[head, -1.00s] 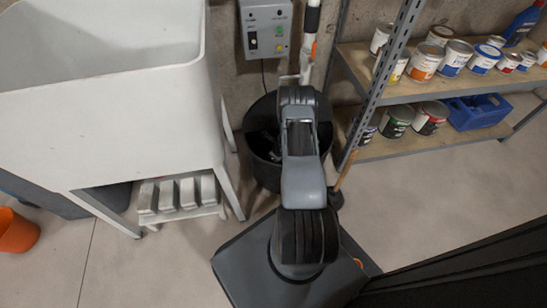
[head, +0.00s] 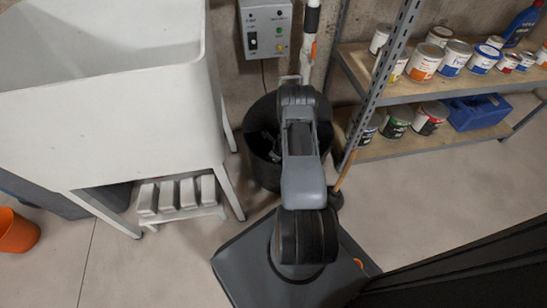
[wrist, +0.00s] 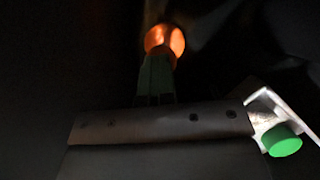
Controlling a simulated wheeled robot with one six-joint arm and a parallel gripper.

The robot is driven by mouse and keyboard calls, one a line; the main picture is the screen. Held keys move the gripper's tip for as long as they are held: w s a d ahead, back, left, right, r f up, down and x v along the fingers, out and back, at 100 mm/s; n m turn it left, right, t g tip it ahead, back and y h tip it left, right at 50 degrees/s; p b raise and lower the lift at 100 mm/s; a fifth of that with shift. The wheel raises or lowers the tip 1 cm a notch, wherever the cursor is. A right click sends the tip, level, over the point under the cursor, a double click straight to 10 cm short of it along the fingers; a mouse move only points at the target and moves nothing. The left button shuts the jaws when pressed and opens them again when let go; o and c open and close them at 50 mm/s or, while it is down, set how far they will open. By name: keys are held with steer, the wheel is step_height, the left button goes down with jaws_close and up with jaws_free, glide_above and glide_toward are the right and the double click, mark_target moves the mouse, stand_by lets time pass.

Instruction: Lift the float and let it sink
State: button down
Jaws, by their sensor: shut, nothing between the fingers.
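An orange rounded thing, seemingly the float (wrist: 165,40), shows at the top middle of the wrist view, lit against a dark surround. My gripper (wrist: 157,62) is shut, with its narrow fingers pointing up at the orange thing. The fingertips overlap its lower edge in the picture; I cannot tell whether they touch it. Nothing shows between the fingers. In the head view my arm reaches into a round black tub (head: 257,168) by the wall. The float is hidden there.
A control box (head: 266,30) is on the wall above the tub. A white sink (head: 105,130) stands left and shelving with paint cans (head: 455,58) right, both close. A wooden handle (head: 348,168) leans beside the tub. A green cap (wrist: 282,140) shows at right in the wrist view.

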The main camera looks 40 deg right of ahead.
steer(key=shift+a+f, duration=0.1)
steer(key=shift+f, duration=0.05)
steer(key=c, duration=1.1)
jaws_free()
steer(key=shift+a+f, duration=0.1)
steer(key=o, duration=0.4)
steer(key=shift+c, duration=0.2)
steer(key=shift+s+d+r+p, duration=0.15)
steer(key=shift+d+r+p, duration=0.15)
steer(key=shift+r, duration=0.35)
steer(key=p+v, duration=0.5)
steer(key=v, duration=0.7)
steer(key=shift+s+r, duration=0.15)
steer(key=shift+r, duration=0.2)
